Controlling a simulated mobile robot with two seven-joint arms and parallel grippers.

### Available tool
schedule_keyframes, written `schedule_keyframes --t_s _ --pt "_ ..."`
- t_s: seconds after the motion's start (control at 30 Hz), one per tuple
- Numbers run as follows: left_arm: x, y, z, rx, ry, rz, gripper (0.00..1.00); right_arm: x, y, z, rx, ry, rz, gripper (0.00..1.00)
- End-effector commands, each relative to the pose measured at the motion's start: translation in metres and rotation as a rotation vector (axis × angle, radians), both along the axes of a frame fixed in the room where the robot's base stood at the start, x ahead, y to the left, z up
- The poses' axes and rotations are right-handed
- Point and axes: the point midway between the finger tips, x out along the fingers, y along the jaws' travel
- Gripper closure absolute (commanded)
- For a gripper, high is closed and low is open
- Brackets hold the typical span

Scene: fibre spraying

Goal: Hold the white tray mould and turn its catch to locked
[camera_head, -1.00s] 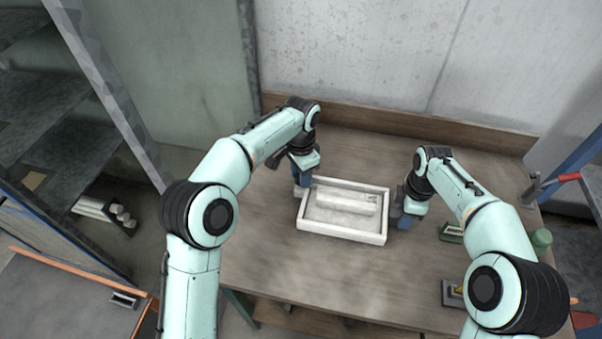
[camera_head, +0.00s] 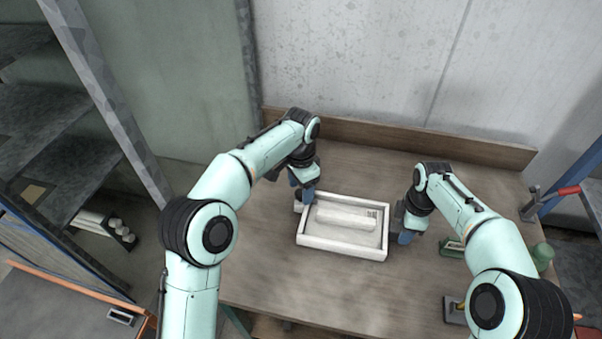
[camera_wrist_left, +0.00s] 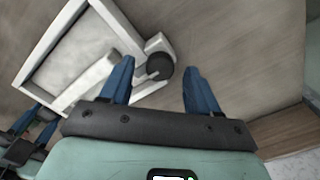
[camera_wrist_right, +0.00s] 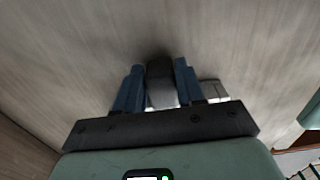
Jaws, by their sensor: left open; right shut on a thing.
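The white tray mould (camera_head: 342,250) lies flat on the table, a white bar-shaped raised part in its middle. Its catch, a dark round knob (camera_wrist_left: 160,67) on a small white block, sits at one corner in the left wrist view. My left gripper (camera_head: 303,196) is at the tray's far left corner. Its blue fingers are open, with the knob between and beyond the tips. My right gripper (camera_head: 402,236) is at the tray's right side, its fingers shut on a dark and light grey piece (camera_wrist_right: 161,88). Whether that piece joins the tray is hidden.
The wooden table (camera_head: 260,260) is clear in front of the tray and to its left. A green item (camera_head: 452,248) and a dark tool (camera_head: 455,310) lie right of the right gripper, partly behind that arm. A concrete wall (camera_head: 350,60) stands behind.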

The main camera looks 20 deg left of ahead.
Motion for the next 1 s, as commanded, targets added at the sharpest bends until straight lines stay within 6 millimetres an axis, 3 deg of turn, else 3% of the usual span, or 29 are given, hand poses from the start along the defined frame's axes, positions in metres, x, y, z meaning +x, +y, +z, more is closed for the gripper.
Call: schedule_keyframes --t_s 0.3,0.43,0.7,1.0 --pt "0.001 -0.001 0.069 -0.003 -0.007 -0.001 0.39 0.0 0.001 0.001 0.001 -0.002 0.0 1.0" --pt "0.001 -0.001 0.09 -0.002 -0.005 0.0 0.39 0.0 0.001 0.001 0.001 -0.001 0.0 1.0" --pt "0.0 -0.001 0.109 -0.001 -0.003 -0.001 0.39 0.0 0.0 0.001 0.001 -0.002 0.0 1.0" --pt "0.0 0.0 0.11 -0.001 -0.002 -0.001 0.39 0.0 0.0 0.001 0.001 -0.002 0.0 1.0"
